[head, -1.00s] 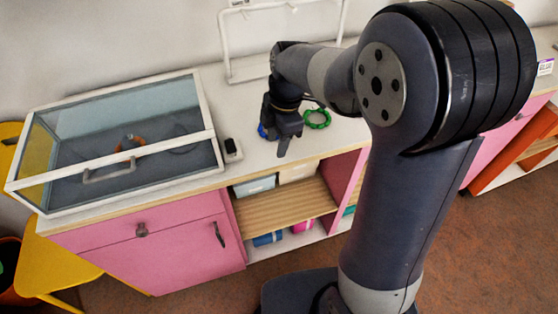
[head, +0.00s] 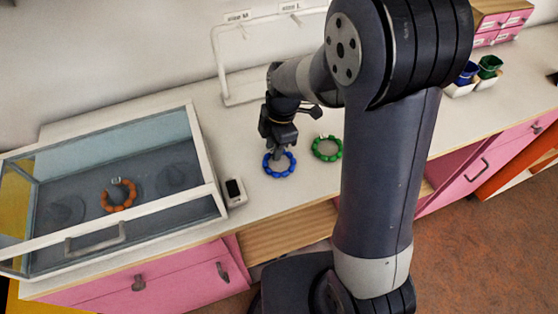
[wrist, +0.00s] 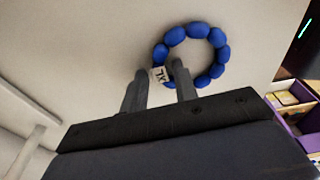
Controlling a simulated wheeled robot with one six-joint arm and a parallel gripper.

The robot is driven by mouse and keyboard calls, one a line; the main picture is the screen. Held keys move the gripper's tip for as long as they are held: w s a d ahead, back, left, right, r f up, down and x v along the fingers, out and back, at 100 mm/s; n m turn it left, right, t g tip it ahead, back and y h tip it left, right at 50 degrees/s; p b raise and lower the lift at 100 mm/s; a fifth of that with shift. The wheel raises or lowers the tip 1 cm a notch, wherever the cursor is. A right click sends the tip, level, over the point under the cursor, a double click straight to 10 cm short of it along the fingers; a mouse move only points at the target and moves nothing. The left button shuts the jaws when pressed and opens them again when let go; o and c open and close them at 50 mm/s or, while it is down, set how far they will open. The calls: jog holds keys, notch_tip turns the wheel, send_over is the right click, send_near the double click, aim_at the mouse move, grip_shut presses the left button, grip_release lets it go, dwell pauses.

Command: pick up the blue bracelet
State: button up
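The blue bracelet (head: 291,168) is a ring of blue beads lying on the white counter, left of a green bracelet. My gripper (head: 277,154) points down at the back part of the blue ring. I cannot tell the fingertips' exact height.
The green bracelet (head: 340,154) lies close on the right. A small black-and-white device (head: 235,192) and a glass-topped case (head: 205,160) holding an orange bracelet (head: 119,207) are on the left. A white rack (head: 219,65) stands behind. Blue and green cups (head: 469,74) are at far right.

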grip_shut()
jog(key=shift+r, duration=0.15)
notch_tip(320, 180, up, 10)
jog(key=shift+b, duration=0.35)
